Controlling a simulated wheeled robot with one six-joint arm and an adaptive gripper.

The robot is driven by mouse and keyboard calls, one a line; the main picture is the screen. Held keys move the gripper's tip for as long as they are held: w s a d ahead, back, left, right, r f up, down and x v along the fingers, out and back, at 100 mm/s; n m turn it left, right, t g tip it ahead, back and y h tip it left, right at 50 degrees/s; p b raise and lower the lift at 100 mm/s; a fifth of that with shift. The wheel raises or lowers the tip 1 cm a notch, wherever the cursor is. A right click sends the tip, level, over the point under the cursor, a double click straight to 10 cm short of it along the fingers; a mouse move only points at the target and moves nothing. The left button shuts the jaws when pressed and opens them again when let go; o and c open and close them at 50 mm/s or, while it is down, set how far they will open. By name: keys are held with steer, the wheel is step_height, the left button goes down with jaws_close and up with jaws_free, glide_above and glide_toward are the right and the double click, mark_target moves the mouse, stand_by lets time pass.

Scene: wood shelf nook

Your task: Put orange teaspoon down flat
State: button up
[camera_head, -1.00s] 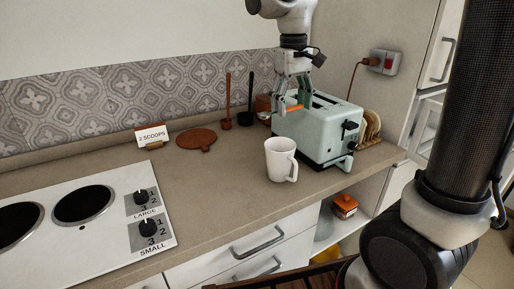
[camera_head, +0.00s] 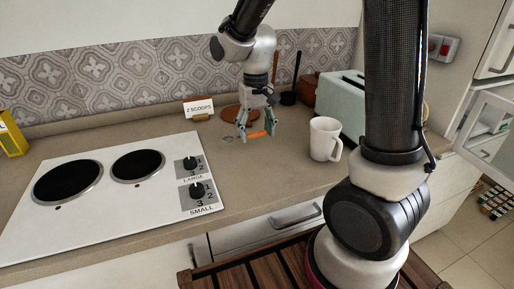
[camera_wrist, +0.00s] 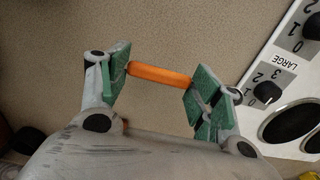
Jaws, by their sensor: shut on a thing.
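The orange teaspoon (camera_head: 257,134) shows as a short orange bar between my fingertips. In the wrist view the teaspoon (camera_wrist: 160,75) spans crosswise between the two green finger pads, and no bowl of it can be made out. My gripper (camera_head: 256,131) is shut on it, pointing down over the counter (camera_head: 262,170) between the stove and the white mug. In the wrist view my gripper (camera_wrist: 160,84) has bare counter behind it. The exact height of the spoon above the counter is hard to tell.
A white mug (camera_head: 323,140) stands right of my gripper, with a green toaster (camera_head: 341,92) behind it. The stove (camera_head: 120,195) is at the left. Counter below the gripper is clear.

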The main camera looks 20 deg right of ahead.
mark_target(256, 154)
steer(key=shift+f, duration=3)
steer(key=o, duration=0.9)
steer(key=shift+f, duration=0.1)
steer(key=shift+c, duration=0.2)
step_height(256, 154, up, 12)
steer(key=shift+d+r, duration=0.1)
steer(key=shift+r, duration=0.1)
steer(key=s+d+r+t, duration=0.2)
steer(key=s+d, duration=0.4)
steer(key=s, duration=0.3)
steer(key=s+d+r+t, duration=0.2)
steer(key=s+d+r, duration=0.3)
steer(key=s, duration=0.5)
steer(key=shift+d, duration=0.4)
